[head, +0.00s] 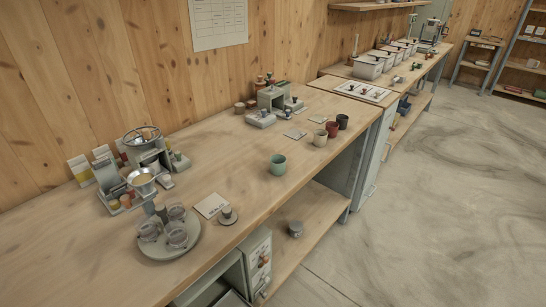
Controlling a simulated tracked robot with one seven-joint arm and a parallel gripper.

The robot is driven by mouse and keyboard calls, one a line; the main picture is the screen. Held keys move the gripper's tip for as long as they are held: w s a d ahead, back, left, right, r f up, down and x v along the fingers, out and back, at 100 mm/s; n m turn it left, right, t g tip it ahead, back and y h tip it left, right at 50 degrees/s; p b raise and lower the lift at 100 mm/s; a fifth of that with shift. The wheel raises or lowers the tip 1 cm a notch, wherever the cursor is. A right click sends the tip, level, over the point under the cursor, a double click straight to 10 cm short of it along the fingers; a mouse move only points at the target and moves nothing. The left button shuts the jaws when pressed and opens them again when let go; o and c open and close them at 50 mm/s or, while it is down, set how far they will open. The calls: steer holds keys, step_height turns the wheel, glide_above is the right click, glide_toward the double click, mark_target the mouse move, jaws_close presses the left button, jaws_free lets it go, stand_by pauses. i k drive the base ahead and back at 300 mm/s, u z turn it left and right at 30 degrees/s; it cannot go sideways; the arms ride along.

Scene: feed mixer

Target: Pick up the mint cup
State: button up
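The mint cup (278,164) stands upright on the long wooden counter (240,180), near the middle of the picture in the head view. Bare wood surrounds it, and nothing touches it. Its opening faces up and its handle is hard to make out at this size. My gripper does not show in this view.
A cream cup (320,138), a red cup (332,129) and a dark cup (342,121) stand in a row farther back. A round tray (185,250) with several glasses is at the front left. Open floor (430,200) lies to the right.

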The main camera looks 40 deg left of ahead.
mark_target(278, 165)
steer(key=u, duration=0.55)
steer(key=i, duration=1.15)
steer(key=u, duration=0.65)
steer(key=k, duration=0.85)
steer(key=u, duration=0.2)
steer(key=i, duration=0.85)
steer(key=z, duration=0.1)
